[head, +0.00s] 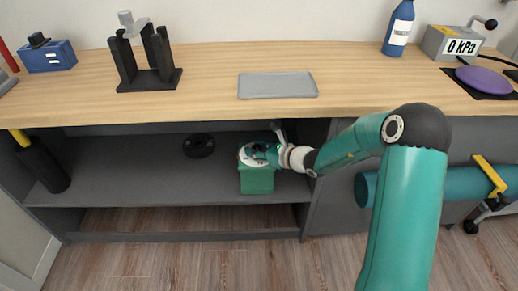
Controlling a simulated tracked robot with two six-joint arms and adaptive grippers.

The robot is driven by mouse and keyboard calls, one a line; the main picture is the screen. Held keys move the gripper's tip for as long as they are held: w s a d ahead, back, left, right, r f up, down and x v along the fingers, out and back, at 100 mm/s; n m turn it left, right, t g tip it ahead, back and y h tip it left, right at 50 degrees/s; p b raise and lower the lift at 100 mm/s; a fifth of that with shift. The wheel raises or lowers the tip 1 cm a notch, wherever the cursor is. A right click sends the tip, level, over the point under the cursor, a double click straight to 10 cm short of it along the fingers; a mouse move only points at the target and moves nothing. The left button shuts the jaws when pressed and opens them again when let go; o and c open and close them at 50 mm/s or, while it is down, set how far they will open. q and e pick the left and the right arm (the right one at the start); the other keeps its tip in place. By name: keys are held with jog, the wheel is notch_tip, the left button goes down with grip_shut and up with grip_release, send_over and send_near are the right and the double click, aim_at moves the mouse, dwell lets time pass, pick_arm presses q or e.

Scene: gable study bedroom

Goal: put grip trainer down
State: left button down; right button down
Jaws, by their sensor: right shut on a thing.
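My right gripper (258,153) reaches into the open shelf under the desk, just over a green box (257,181). It is shut on the grip trainer, which is small here and mostly hidden by the gripper and wrist. A thin grey piece (277,131) sticks up beside the wrist; I cannot tell whether it belongs to the grip trainer. I cannot tell whether the held thing touches the box. My left gripper is out of view.
A black ring-shaped thing (199,145) lies on the grey shelf (120,182), left of the box. A black cylinder with a yellow top (42,165) leans at the shelf's left end. The desk top (210,85) overhangs the shelf; a grey tray (278,85) lies on it.

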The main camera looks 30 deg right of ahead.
jog(key=c, duration=0.8)
grip_release()
jog(key=shift+r, duration=0.1)
